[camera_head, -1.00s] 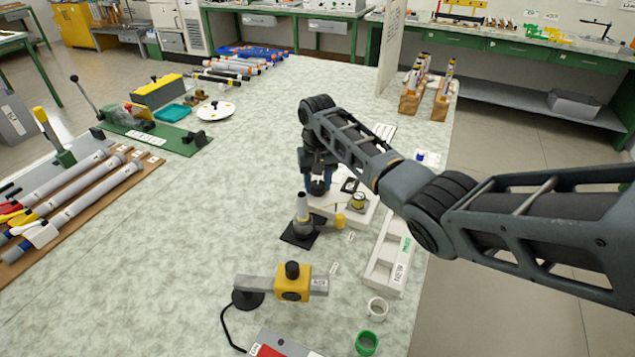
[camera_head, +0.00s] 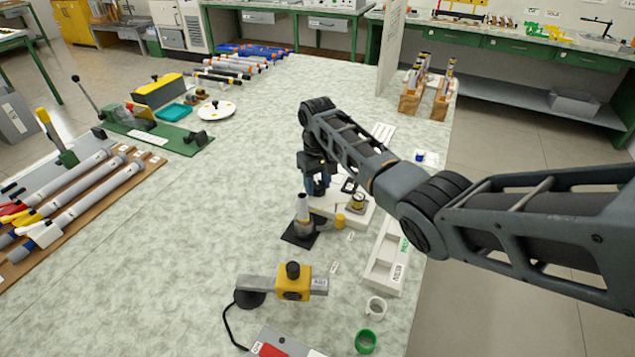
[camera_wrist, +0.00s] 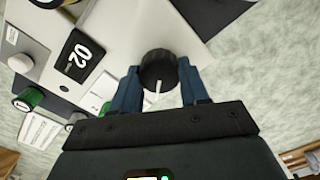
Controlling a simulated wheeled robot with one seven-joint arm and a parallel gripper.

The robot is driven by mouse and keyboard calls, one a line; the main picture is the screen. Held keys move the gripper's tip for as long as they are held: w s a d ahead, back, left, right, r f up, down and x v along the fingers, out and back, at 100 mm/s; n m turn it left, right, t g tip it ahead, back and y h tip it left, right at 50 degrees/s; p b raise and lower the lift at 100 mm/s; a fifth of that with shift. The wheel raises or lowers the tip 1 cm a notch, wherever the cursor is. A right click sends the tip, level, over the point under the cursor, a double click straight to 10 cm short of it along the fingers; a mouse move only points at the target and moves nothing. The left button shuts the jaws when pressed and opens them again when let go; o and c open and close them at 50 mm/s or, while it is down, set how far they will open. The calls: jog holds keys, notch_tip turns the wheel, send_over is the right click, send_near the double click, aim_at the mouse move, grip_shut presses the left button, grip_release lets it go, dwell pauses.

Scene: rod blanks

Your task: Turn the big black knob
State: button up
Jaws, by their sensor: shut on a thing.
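The big black knob (camera_wrist: 158,70) has a ribbed rim and a white pointer line, and sits on a white panel (camera_wrist: 115,30). In the wrist view my gripper (camera_wrist: 158,80) has one blue finger on each side of the knob and is shut on it. The white pointer runs down toward the palm, leaning slightly left. In the head view my gripper (camera_head: 318,186) points down at the white device (camera_head: 360,215), and the arm and fingers largely hide the knob there.
A white tray (camera_head: 385,260) lies to the right. The table's left middle is clear.

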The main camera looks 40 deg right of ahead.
aim_at(318, 185)
jog(key=o, duration=1.1)
jog(key=shift+c, duration=0.2)
notch_tip(318, 185, up, 8)
jog(key=shift+f, duration=0.1)
jog(key=shift+s, duration=0.1)
